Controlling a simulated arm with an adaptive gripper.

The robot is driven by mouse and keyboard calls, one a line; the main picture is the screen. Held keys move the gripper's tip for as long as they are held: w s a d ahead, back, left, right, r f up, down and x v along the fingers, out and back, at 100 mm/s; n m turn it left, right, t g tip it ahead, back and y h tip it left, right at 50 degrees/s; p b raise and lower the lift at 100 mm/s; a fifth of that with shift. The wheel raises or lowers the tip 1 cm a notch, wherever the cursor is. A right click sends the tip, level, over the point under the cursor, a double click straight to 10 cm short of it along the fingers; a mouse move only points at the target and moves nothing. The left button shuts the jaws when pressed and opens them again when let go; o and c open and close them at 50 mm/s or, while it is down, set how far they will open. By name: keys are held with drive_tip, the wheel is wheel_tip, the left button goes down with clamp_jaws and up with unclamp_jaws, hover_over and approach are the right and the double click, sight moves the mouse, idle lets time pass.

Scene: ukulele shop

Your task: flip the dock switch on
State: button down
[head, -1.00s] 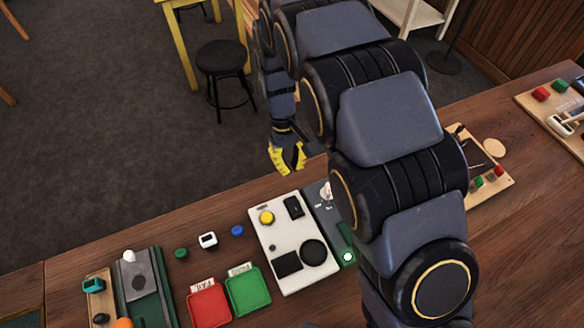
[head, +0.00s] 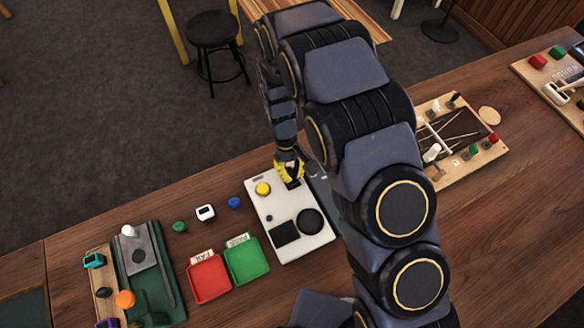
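A white panel (head: 264,218) lies on the wooden counter. My gripper (head: 289,173) has yellow fingers and points down, right over this switch. I cannot tell whether it touches the switch, how far the fingers are apart, or which way the switch is set.
A grey-green unit (head: 322,190) beside the panel is mostly hidden by my arm. Red tray (head: 209,295) and green tray (head: 262,273) stand left of the panel, near small green, white and blue items. A wooden board with levers (head: 490,155) lies to the right.

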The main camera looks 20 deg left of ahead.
drive_tip(key=shift+s+d+f+t+y, duration=0.1)
drive_tip(key=shift+s+f+t+y, duration=0.05)
drive_tip(key=shift+f+t+y, duration=0.15)
idle(0.4)
drive_tip(key=shift+w+a+r, duration=0.1)
drive_tip(key=shift+w+a, duration=0.5)
drive_tip(key=shift+r, duration=0.1)
wheel_tip(320, 180, up, 13)
drive_tip(key=w+a, duration=0.2)
drive_tip(key=shift+w+a+r, duration=0.15)
drive_tip(key=shift+w+a, duration=0.2)
drive_tip(key=shift+w, duration=0.05)
